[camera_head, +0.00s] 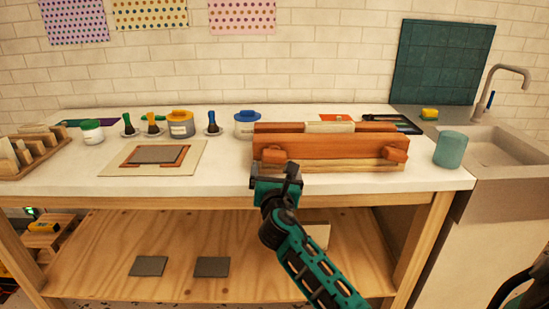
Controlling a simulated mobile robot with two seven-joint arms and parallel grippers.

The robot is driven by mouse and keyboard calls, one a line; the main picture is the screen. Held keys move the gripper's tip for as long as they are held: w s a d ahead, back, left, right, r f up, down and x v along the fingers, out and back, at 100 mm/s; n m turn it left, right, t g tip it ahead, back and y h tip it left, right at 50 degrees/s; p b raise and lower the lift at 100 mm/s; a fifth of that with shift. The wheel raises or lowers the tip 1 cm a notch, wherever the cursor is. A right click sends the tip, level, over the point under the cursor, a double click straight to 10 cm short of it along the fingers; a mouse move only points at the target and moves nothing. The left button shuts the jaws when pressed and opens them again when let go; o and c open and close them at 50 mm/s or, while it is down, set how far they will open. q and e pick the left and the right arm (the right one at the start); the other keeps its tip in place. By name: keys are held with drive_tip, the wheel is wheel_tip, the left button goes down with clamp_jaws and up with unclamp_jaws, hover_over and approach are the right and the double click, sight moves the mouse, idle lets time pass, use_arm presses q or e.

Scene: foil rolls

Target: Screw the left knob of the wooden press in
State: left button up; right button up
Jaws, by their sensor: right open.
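The wooden press (335,146) stands on the white counter, right of the middle. Its left knob (273,154) is a reddish-brown block on the front face near the left end. A matching right knob (394,154) sits near the right end. My right gripper (275,171) is at the left knob, just below and in front of it, with its fingers open. The fingers overlap the knob's lower edge in the picture; I cannot tell whether they touch it. The forearm hides part of the counter's front edge. My left gripper is not in view.
Left of the press are a blue-lidded jar (246,125), a yellow-lidded jar (180,126) and a mat with a grey plate (157,154). A teal cup (450,150) stands right of the press by the sink (500,152). A wooden shelf (110,250) lies below.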

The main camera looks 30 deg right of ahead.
sight(274, 160)
drive_tip(key=b+x, duration=0.1)
drive_tip(key=x, duration=0.7)
drive_tip(key=shift+w, duration=0.15)
drive_tip(key=shift+c, duration=0.2)
drive_tip(key=c, duration=0.9)
